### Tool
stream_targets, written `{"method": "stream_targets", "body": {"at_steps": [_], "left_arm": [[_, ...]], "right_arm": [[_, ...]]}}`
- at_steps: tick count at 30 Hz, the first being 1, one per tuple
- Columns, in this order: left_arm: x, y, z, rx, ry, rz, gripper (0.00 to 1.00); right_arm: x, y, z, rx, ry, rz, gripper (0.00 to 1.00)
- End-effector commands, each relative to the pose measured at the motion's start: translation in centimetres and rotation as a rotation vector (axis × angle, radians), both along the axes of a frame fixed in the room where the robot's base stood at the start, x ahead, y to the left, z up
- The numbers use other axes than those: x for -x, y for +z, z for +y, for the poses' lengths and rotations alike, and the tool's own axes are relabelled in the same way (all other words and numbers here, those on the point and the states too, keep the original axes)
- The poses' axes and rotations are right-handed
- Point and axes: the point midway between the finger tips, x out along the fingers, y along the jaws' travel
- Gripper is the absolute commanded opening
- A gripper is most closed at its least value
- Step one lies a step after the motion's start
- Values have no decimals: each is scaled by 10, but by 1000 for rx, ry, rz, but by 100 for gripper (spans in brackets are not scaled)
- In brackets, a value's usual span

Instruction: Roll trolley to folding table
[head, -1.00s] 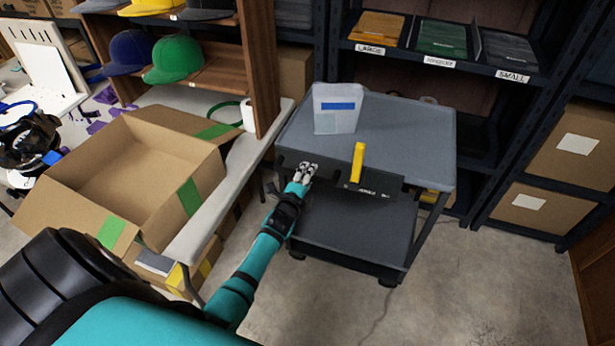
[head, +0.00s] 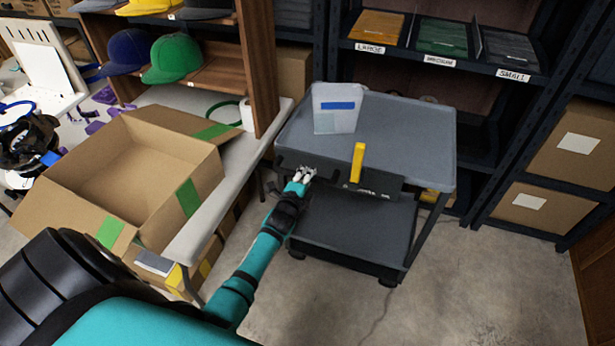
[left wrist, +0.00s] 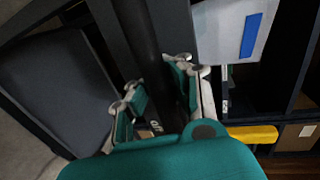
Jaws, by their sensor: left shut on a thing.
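The grey two-shelf trolley (head: 405,130) stands in front of the dark shelving. My left gripper (head: 303,174) is at the left part of the trolley's near side, shut on its dark handle bar. In the left wrist view the two fingers (left wrist: 157,92) lie on either side of the dark bar (left wrist: 140,45). A clear bin with a blue label (head: 336,108) stands on the trolley's top, and a yellow upright piece (head: 357,162) is at its near edge. The light-topped folding table (head: 213,200) is left of the trolley, close beside it. My right gripper is not in view.
An open cardboard box (head: 125,180) with green tape sits on the folding table. A wooden cap rack (head: 262,70) stands behind it. Dark shelving (head: 430,63) and boxes (head: 540,208) line the back and right. Concrete floor (head: 480,290) is clear at the front right.

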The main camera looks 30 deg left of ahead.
Motion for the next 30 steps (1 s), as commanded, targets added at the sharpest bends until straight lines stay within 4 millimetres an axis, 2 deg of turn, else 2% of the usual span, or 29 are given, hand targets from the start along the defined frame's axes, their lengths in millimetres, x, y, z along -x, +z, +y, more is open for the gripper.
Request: {"method": "stream_targets", "body": {"at_steps": [1,7,13,15,22,30], "left_arm": [[4,-6,-2,4,-1,11,0],[9,-7,16,1,0,14,0],[9,-8,16,3,2,15,0],[9,-8,16,3,3,16,13],[8,-6,16,2,2,12,43],[7,-4,15,2,0,8,44]], "right_arm": [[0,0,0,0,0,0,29],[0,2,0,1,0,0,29],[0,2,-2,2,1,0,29],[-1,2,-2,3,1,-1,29],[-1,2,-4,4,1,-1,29],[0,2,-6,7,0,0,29]]}}
